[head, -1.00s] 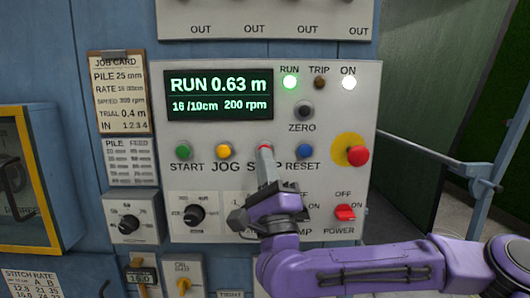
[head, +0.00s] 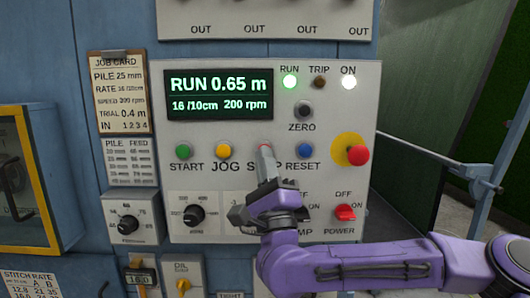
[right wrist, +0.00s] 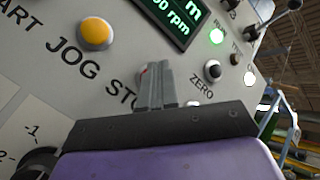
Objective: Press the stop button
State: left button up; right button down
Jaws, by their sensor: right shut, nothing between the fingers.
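The stop button, red, is mostly hidden behind my right gripper (head: 265,155); a bit of red (head: 265,147) shows at the fingertips, above the partly covered STOP label. In the right wrist view my right gripper (right wrist: 154,72) is shut and empty, its fingertips over the button, with a red sliver (right wrist: 144,70) beside them. I cannot tell whether the tips touch it. The display (head: 219,94) reads RUN 0.65 m, 16 /10cm, 200 rpm. The RUN lamp (head: 290,82) is lit green. My left gripper is not in view.
On the same panel are the green START button (head: 183,151), yellow JOG button (head: 223,151), blue RESET button (head: 305,151), red button on a yellow disc (head: 357,155) and red POWER switch (head: 345,212). A blue-grey rail (head: 420,150) stands at the right.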

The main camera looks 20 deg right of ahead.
jog(key=shift+w+d, duration=0.15)
jog(key=shift+w, duration=0.3)
dwell(0.4)
jog(key=shift+s+a+b, duration=0.2)
jog(key=shift+s+b, duration=0.65)
